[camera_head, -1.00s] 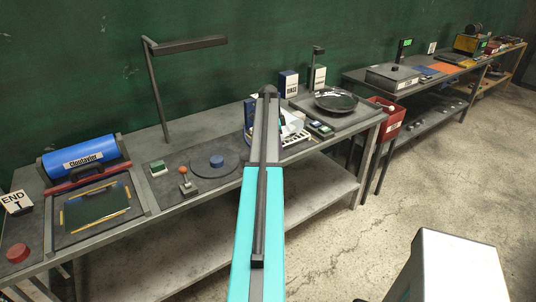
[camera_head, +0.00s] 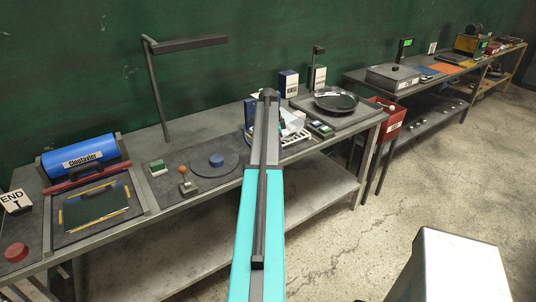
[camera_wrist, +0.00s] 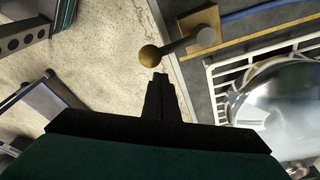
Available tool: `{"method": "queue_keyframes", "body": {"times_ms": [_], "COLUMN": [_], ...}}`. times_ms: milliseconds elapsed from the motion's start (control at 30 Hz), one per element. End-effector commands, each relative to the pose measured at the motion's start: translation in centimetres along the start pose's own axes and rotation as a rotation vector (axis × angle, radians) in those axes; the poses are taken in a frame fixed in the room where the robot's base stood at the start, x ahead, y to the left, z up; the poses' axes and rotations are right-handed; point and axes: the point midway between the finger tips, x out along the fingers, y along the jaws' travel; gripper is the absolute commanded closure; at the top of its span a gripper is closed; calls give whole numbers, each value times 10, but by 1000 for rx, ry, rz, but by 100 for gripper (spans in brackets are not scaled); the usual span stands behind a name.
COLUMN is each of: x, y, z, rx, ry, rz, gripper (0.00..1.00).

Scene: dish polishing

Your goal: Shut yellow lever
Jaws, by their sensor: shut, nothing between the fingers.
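The yellow lever shows in the wrist view as a dull yellow ball knob (camera_wrist: 149,55) on a grey rod (camera_wrist: 182,46). The rod runs right to a rounded grey end over a tan block (camera_wrist: 207,42). My gripper (camera_wrist: 160,77) is shut and empty, its tips just below the knob in the picture. I cannot tell whether they touch it. In the head view my arm hides the gripper, and I cannot make out the lever.
A white rack with a shiny round dish (camera_wrist: 287,97) is right of my gripper. The head view shows a bench with a blue cylinder (camera_head: 80,157), red button (camera_head: 16,253), lamp (camera_head: 188,44) and black plate (camera_head: 336,101). A red bin (camera_head: 385,123) hangs at its right end.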

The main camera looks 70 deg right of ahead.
Motion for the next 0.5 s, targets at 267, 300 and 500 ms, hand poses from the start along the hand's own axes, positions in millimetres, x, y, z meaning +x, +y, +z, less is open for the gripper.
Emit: {"method": "queue_keyframes", "body": {"times_ms": [267,300,500], "x": [8,9,14], "y": [0,0,0], "z": [2,2,3], "rx": [0,0,0], "ry": [0,0,0], "rz": [0,0,0], "gripper": [100,100,100]}}
